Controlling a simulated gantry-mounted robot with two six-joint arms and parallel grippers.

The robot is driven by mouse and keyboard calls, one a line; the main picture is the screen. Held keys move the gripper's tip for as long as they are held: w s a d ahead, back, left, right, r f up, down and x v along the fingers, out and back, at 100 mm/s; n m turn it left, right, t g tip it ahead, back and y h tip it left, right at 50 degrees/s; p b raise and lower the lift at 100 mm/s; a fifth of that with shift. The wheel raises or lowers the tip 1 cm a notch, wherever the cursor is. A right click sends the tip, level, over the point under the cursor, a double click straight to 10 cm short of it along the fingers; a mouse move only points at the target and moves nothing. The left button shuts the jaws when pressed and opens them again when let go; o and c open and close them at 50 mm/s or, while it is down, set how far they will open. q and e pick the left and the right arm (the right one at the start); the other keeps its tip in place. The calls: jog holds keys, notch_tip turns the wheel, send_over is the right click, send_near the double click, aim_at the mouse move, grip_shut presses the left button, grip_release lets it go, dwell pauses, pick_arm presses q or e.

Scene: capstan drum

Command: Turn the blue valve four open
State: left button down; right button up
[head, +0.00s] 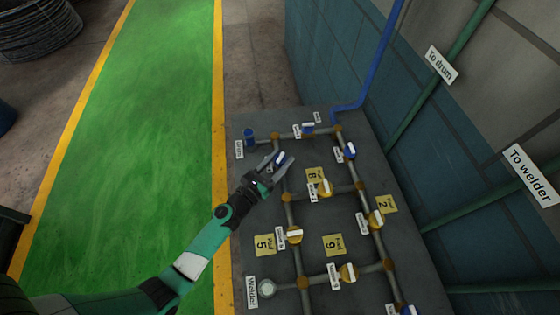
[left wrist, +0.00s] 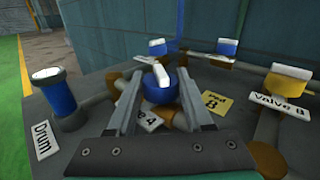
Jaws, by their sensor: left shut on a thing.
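The blue valve four (left wrist: 160,91) has a round blue body and a white bar handle on top. It sits between the two fingers of my left gripper (left wrist: 159,77) in the left wrist view. A partly hidden label ending in "4" (left wrist: 147,121) lies just below it. In the head view the valve (head: 281,158) shows small between the fingertips of my left gripper (head: 279,159), on the left pipe of the panel. The gripper is shut on the valve, a finger on either side. The white bar points roughly along the fingers. My right gripper is not in view.
The dark panel (head: 250,202) carries a pipe grid with yellow valves such as valve eight (head: 324,189). A blue drum outlet (head: 248,135) stands left of valve four. Two other blue valves (head: 307,128) (head: 349,151) are near the far edge. A green walkway lies left.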

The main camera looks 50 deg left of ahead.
pick_arm(q)
jog(key=n+y+b, duration=0.1)
jog(key=y, duration=0.1)
jog(key=n+g+y+b, duration=0.1)
jog(key=y, duration=0.1)
jog(key=shift+d+f+n, duration=0.15)
jog(key=shift+n, duration=0.25)
jog(key=shift+n+g+y+b, duration=0.5)
jog(key=shift+n+y+b, duration=0.2)
jog(key=shift+y, duration=0.4)
jog(key=shift+c, duration=1.5)
grip_release()
jog(key=p+v, duration=0.1)
jog(key=v, duration=1)
jog(key=shift+s+d, duration=0.15)
jog(key=shift+s, duration=0.1)
